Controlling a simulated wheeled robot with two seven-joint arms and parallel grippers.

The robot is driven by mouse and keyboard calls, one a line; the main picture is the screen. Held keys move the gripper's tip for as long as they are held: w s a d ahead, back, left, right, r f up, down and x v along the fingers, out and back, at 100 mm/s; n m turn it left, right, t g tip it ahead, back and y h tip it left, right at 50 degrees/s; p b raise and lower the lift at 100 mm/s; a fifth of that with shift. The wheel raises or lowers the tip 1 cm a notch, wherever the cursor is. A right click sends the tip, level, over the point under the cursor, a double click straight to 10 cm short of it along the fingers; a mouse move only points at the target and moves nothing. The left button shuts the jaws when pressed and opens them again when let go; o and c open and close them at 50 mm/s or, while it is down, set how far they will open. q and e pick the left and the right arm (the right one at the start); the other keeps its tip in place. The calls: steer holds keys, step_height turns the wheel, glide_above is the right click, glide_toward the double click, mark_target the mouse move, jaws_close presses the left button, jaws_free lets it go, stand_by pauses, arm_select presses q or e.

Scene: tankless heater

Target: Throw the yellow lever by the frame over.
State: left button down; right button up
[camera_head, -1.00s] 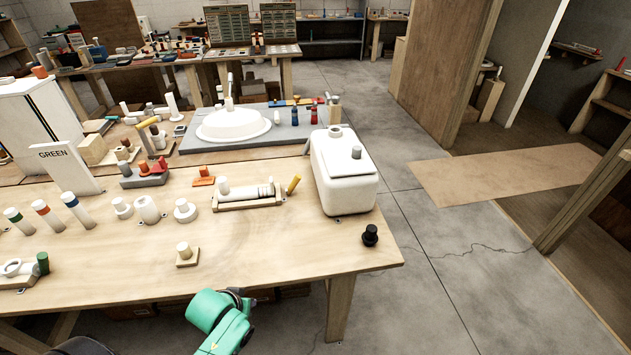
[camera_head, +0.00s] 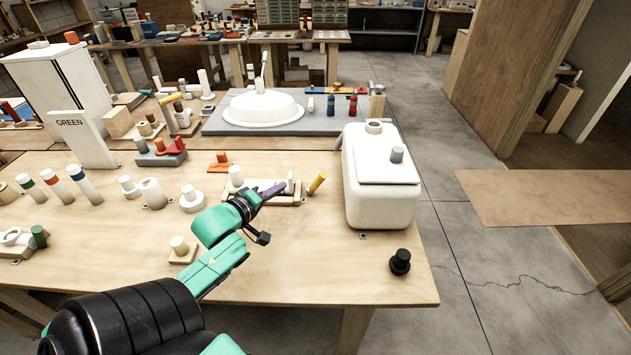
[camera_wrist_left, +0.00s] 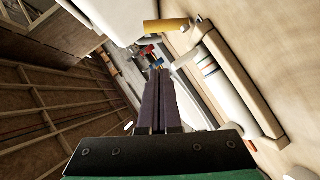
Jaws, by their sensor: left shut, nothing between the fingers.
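The yellow lever (camera_head: 316,183) stands tilted at the right end of a low wooden frame (camera_head: 296,199) that holds white cylindrical parts. In the left wrist view the yellow lever (camera_wrist_left: 166,25) shows at the top, beyond the fingertips, and the wooden frame (camera_wrist_left: 248,95) runs down the right side. My left gripper (camera_head: 280,187) is shut and empty, with its dark fingers pointing toward the lever and covering part of the frame. The tips look short of the lever. The left wrist view shows the shut fingers (camera_wrist_left: 158,78). My right gripper is not in view.
A white tank (camera_head: 381,190) stands just right of the lever. A black knob (camera_head: 400,262) is at the table's right front. A wooden block with a peg (camera_head: 182,250) sits left of my arm. The front right tabletop is mostly clear.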

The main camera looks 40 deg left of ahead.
mark_target(316, 184)
arm_select(q)
steer(key=x, duration=0.8)
steer(key=shift+r, duration=0.2)
steer(key=shift+w+d+f, duration=0.35)
steer(key=shift+w+f, duration=0.05)
steer(key=shift+w, duration=0.15)
steer(key=shift+w+d+f, duration=0.3)
steer(key=shift+w+f, duration=0.1)
steer(key=shift+w, duration=0.2)
steer(key=shift+w+d+f, duration=0.3)
steer(key=shift+w+d, duration=0.1)
steer(key=shift+d, duration=0.1)
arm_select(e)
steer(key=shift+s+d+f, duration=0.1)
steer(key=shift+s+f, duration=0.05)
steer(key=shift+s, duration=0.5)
arm_select(q)
steer(key=shift+d+r, duration=0.1)
steer(key=shift+r, duration=0.05)
steer(key=shift+w+m+p, duration=0.1)
steer(key=shift+m+p, duration=0.2)
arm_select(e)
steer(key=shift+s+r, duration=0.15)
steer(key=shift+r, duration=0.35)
